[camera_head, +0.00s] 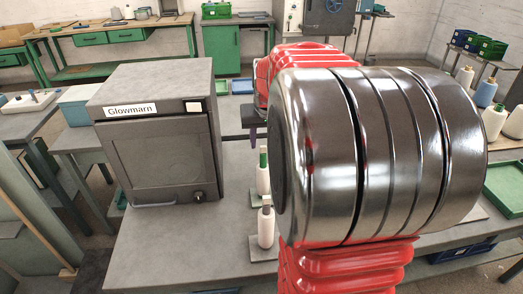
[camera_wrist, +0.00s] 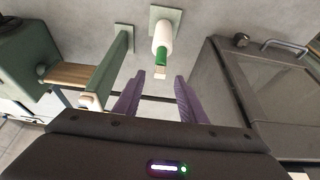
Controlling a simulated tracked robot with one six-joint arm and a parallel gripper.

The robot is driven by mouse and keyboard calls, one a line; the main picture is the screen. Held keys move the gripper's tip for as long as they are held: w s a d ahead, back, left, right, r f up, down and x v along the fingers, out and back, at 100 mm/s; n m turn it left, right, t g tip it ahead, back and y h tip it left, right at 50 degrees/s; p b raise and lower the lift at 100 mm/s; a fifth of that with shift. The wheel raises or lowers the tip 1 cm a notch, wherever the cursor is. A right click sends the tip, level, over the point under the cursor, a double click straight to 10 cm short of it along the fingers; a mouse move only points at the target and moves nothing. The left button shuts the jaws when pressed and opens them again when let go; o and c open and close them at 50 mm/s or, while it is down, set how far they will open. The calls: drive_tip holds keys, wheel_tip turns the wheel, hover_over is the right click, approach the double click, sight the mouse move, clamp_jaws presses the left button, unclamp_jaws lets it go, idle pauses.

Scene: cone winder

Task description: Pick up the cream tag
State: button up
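A small cream piece, which looks like the cream tag (camera_wrist: 160,73), is at the end of a green-topped white cone (camera_wrist: 162,40) in the wrist view. A second cream end (camera_wrist: 90,101) shows on a green post (camera_wrist: 112,65) to its left; I cannot tell for certain which is the tag. My gripper (camera_wrist: 157,88) has two purple fingers spread apart with nothing held. The cream piece shows between the fingers, apparently beyond them. In the head view, the green-topped cone (camera_head: 263,175) stands on the table, and a purple finger (camera_head: 253,134) shows above it, mostly hidden by my arm.
A grey box marked Glowmarn (camera_head: 160,135) stands on the table left of the cones. A white cone with a brownish top (camera_head: 266,228) stands nearer. My arm hides much of the table's right side. A green tray (camera_head: 505,185) lies at the right. The table's front left is clear.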

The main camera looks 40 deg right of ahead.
sight(263, 150)
drive_tip(key=shift+x, duration=1.3)
drive_tip(key=shift+c, duration=0.5)
drive_tip(key=c, duration=0.7)
